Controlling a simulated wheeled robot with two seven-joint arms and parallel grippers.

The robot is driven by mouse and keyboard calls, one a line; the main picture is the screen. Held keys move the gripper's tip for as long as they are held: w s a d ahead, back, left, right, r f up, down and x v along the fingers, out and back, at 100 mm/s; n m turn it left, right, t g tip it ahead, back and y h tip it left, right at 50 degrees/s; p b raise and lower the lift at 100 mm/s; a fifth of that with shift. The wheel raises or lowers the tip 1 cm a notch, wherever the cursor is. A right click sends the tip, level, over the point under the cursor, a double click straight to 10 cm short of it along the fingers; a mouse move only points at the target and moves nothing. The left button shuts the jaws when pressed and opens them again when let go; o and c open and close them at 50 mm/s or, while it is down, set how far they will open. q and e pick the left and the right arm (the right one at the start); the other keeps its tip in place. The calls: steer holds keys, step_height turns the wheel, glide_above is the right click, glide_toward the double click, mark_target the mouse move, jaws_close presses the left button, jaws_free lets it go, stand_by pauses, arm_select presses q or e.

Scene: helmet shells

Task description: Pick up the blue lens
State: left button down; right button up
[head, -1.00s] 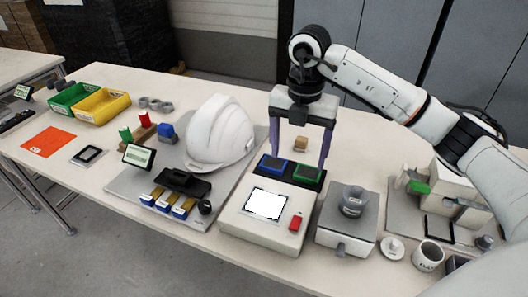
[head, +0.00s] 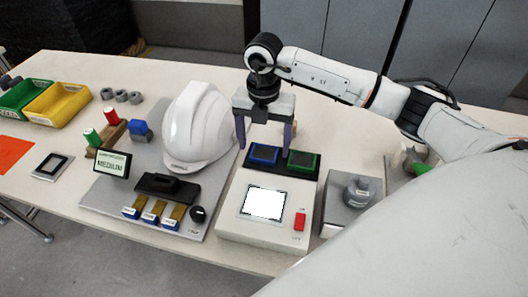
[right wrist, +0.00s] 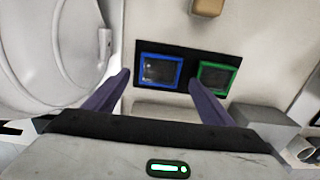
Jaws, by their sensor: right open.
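The blue lens (head: 263,154), a dark square in a blue frame, lies in a black holder (head: 282,170) at the back of a white box. The green-framed lens (head: 303,161) sits to its right. My right gripper (head: 265,146) is open and points down over the blue lens, with one finger to each side of it in the picture. In the right wrist view the blue lens (right wrist: 160,71) shows between the open fingertips, with the green-framed lens (right wrist: 216,77) right of the right finger. Contact is not visible. My left gripper is not in view.
A white helmet (head: 197,127) stands close left of the right gripper. The white box has a bright screen (head: 263,202) and a red switch (head: 299,221). A grey block with a round knob (head: 357,191) stands to the right. A small tan block (right wrist: 208,7) lies behind the lenses.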

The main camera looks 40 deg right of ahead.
mark_target(264, 154)
steer(key=shift+f, duration=1.25)
steer(key=shift+r, duration=0.1)
steer(key=c, duration=1.2)
